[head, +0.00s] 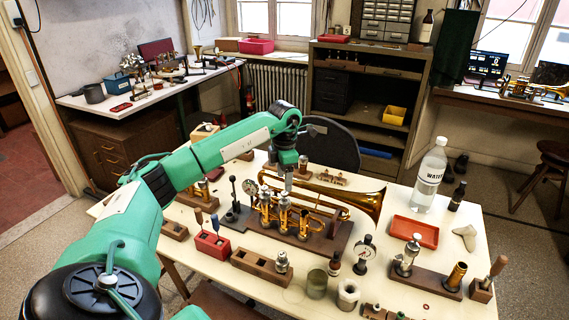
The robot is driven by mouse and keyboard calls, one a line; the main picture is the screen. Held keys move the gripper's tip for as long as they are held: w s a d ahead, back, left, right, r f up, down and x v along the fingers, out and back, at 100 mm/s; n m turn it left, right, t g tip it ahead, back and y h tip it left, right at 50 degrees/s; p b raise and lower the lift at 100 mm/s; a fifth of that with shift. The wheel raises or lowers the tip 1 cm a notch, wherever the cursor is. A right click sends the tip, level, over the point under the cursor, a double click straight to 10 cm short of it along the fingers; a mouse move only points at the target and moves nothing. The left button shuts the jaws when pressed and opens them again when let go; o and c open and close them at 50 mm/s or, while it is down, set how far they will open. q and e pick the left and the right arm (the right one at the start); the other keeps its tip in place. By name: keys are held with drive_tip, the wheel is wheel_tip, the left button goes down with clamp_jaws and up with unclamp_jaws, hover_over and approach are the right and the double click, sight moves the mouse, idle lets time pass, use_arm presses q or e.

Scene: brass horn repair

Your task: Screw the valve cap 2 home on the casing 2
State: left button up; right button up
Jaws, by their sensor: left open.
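A brass horn (340,192) lies on a dark wooden stand (335,243) in the middle of the bench. Its valve casings stand upright in a row near its left end. The middle one, casing 2 (284,217), has a silvery top that looks like valve cap 2 (285,200). My left gripper (288,187) points down directly above this casing, with its fingertips at or just over the cap. It is open; whether the fingers touch the cap is too small to tell. How the cap's thread sits is hidden. My right gripper is out of view.
A red block with tools (212,245) and a wooden tray (262,267) stand in front left. A water bottle (430,176), a red tray (414,231) and a wooden block with valve parts (430,283) stand right.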

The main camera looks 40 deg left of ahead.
sight(285, 193)
use_arm(q)
wheel_tip(285, 193, down, 7)
drive_tip(key=shift+f+p, duration=0.2)
drive_tip(key=shift+p, duration=0.45)
drive_tip(key=shift+f, duration=0.7)
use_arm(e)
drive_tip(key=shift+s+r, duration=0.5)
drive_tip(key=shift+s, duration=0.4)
use_arm(q)
drive_tip(key=shift+c, duration=0.5)
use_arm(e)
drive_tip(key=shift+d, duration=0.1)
use_arm(q)
drive_tip(key=c, duration=1)
drive_tip(key=shift+c, duration=0.2)
drive_tip(key=shift+f+m+b, duration=0.1)
drive_tip(key=shift+m+b, duration=0.45)
drive_tip(key=shift+m, duration=0.45)
drive_tip(key=shift+m+b, duration=0.35)
drive_tip(key=shift+m, duration=1.25)
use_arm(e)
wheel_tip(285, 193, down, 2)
